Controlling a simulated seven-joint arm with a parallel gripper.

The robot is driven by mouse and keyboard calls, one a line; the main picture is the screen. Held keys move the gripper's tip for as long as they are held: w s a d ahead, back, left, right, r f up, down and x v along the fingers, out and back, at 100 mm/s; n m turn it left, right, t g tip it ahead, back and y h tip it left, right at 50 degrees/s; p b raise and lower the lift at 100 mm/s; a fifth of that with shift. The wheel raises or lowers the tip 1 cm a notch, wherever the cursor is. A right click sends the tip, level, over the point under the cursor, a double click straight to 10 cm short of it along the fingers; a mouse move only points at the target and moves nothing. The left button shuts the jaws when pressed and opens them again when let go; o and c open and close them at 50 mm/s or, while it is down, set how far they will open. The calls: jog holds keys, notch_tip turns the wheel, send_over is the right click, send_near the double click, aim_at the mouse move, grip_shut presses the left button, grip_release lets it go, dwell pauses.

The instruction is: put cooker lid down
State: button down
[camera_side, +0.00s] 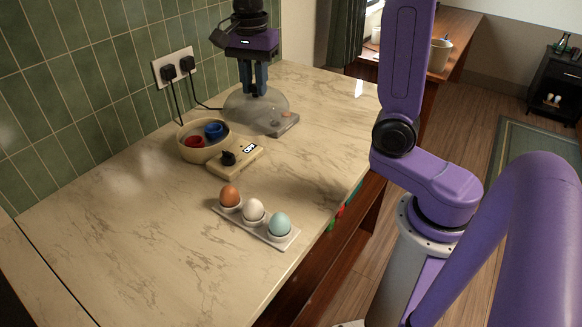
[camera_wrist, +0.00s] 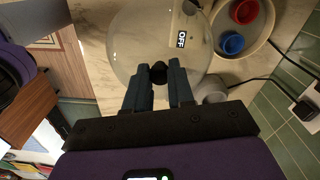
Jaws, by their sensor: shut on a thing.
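The cooker lid (camera_side: 240,105) is a clear dome, at the far part of the counter behind the cooker in the side view. My gripper (camera_side: 254,92) points down and is shut on the lid's dark knob. In the wrist view, my gripper (camera_wrist: 158,78) has its fingers on both sides of the black knob, with the clear lid (camera_wrist: 128,38) spreading beyond it. The lid is low over the counter; I cannot tell whether its rim touches. The cooker (camera_side: 204,156) is a round cream bowl, uncovered, with a red cup (camera_side: 194,142) and a blue cup (camera_side: 214,131) inside.
A cream control box (camera_side: 236,161) with a dark knob and an OFF display sits by the cooker. Brown, white and blue eggs stand in a holder (camera_side: 258,229) nearer. Cords run to wall sockets (camera_side: 175,67). The front-left counter is clear.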

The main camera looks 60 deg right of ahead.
jog(key=shift+s+d+f, duration=0.45)
jog(key=shift+s+f, duration=0.95)
jog(key=shift+f, duration=1.05)
jog(key=shift+s+d+f, duration=0.4)
jog(key=shift+s+f, duration=1.05)
jog(key=shift+f, duration=1.05)
jog(key=shift+s+d+f, duration=0.45)
jog(key=shift+s+f, duration=0.95)
jog(key=shift+f, duration=1.05)
jog(key=shift+f, duration=0.1)
jog(key=c, duration=1)
grip_release()
